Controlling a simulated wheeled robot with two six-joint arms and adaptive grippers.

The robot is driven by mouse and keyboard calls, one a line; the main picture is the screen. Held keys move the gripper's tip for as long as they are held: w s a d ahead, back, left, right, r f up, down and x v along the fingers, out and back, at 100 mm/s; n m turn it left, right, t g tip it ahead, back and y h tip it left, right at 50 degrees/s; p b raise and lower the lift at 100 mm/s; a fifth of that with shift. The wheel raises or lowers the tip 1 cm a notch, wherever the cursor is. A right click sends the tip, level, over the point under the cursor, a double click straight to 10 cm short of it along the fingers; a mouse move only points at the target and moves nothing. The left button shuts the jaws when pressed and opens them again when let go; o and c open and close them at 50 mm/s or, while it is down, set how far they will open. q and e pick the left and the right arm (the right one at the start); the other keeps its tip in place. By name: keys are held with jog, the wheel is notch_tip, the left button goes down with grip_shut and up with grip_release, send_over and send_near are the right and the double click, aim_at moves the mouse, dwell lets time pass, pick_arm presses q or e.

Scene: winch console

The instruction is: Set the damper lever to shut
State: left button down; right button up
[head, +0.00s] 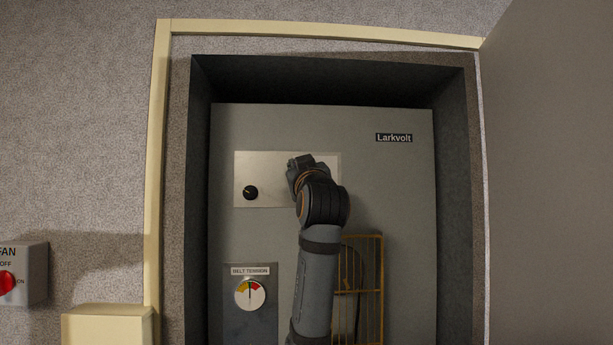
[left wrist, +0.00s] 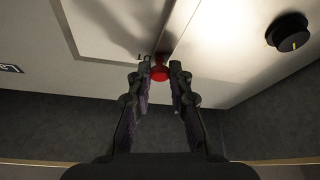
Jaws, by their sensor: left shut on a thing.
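My left gripper (head: 299,168) reaches up to the right part of a pale plate (head: 270,170) on the grey cabinet panel. The gripper and wrist hide what it holds in the head view. In the left wrist view, the two fingertips of my left gripper (left wrist: 162,68) close on a small red knob (left wrist: 159,74), seemingly the end of the damper lever. The lever's shaft and any position marks are hidden, so its setting cannot be told. My right gripper is in neither view.
A black dial (head: 250,192) sits on the plate's left; it also shows in the wrist view (left wrist: 287,30). Below are a belt tension gauge (head: 250,294) and a yellow cage (head: 361,290). The recess walls surround the panel. A fan switch box (head: 22,273) is at far left.

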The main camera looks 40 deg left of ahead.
pick_arm(q)
jog(key=shift+s+a+n+g, duration=0.2)
jog(key=shift+n+g, duration=0.1)
jog(key=shift+n, duration=0.2)
jog(key=shift+r, duration=0.1)
jog(key=c, duration=1.2)
grip_release()
jog(key=shift+s, duration=0.1)
jog(key=v, duration=1.2)
